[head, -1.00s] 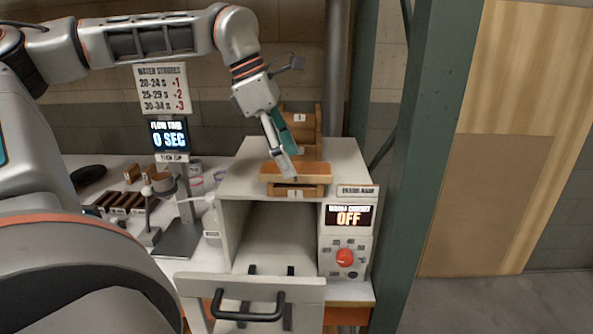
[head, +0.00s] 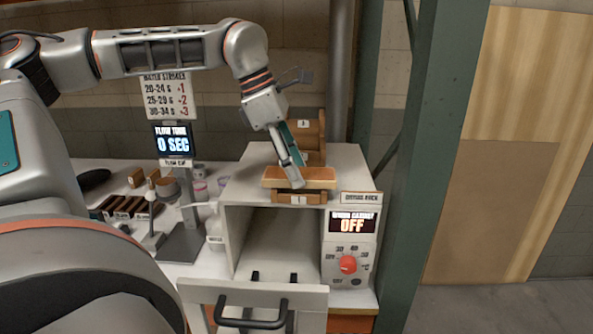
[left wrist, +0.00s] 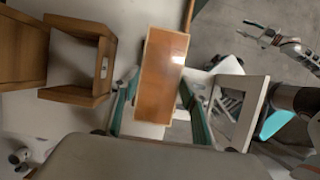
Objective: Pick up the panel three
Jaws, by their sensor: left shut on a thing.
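An orange-brown panel with a pale edge (head: 299,178) lies flat at the front wooden stand marked 1 (head: 299,198), on top of the white cabinet. No number shows on the panel. My left gripper (head: 298,162) reaches down to it from above. In the left wrist view its two teal fingers are shut on the long sides of the panel (left wrist: 163,75). I cannot tell whether the panel is clear of the stand. What looks like my right gripper (left wrist: 275,36) shows small in the left wrist view, its jaws unclear.
Wooden stands marked 2 and 3 (head: 311,128) stand just behind. A green post (head: 413,150) rises close on the right. A flow cup stand (head: 181,235) is left.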

